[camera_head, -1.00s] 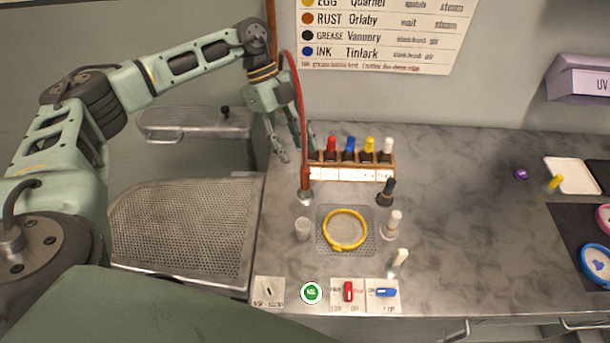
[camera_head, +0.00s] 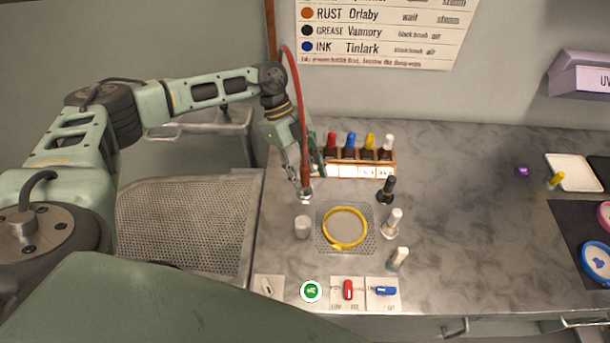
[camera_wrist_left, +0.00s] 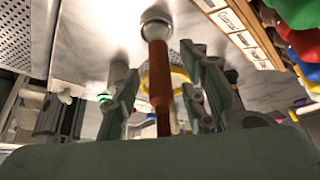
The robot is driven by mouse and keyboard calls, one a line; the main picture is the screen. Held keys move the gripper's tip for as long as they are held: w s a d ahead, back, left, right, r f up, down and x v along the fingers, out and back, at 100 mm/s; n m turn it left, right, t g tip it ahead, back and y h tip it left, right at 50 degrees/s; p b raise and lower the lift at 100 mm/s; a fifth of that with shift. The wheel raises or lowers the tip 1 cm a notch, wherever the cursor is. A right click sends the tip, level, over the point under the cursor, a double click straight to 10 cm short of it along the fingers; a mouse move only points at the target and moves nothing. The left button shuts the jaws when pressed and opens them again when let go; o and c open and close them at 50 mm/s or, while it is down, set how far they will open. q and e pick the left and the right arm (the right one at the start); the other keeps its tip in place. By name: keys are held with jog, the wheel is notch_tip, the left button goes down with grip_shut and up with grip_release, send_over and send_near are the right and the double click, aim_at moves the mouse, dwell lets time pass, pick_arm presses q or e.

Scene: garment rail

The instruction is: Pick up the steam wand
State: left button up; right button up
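The steam wand (camera_head: 305,182) is a copper-brown rod on a red hose, upright with its tip in a small round metal holder (camera_head: 305,194) on the counter. In the left wrist view the wand (camera_wrist_left: 159,80) stands between the two fingers, with visible gaps to both sides. My left gripper (camera_head: 306,171) is open at the wand's height, with its fingers around it; I cannot tell whether either finger touches it. It also shows in the left wrist view (camera_wrist_left: 160,66). My right gripper is not in view.
A wooden rack (camera_head: 362,156) with red, blue, yellow and white-capped bottles stands close right of the gripper. A perforated tray (camera_head: 185,225) lies left.

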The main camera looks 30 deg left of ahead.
aim_at(307, 165)
pick_arm(q)
jog(key=shift+c, duration=0.5)
grip_shut()
jog(key=shift+r, duration=0.25)
notch_tip(307, 165, up, 4)
jog(key=shift+f+b, duration=0.2)
jog(key=shift+b, duration=0.9)
jog(key=s+d+r+b, duration=0.2)
jog(key=d+r, duration=0.5)
jog(key=d, duration=0.4)
jog(key=shift+d+b, duration=0.25)
jog(key=shift+b, duration=0.3)
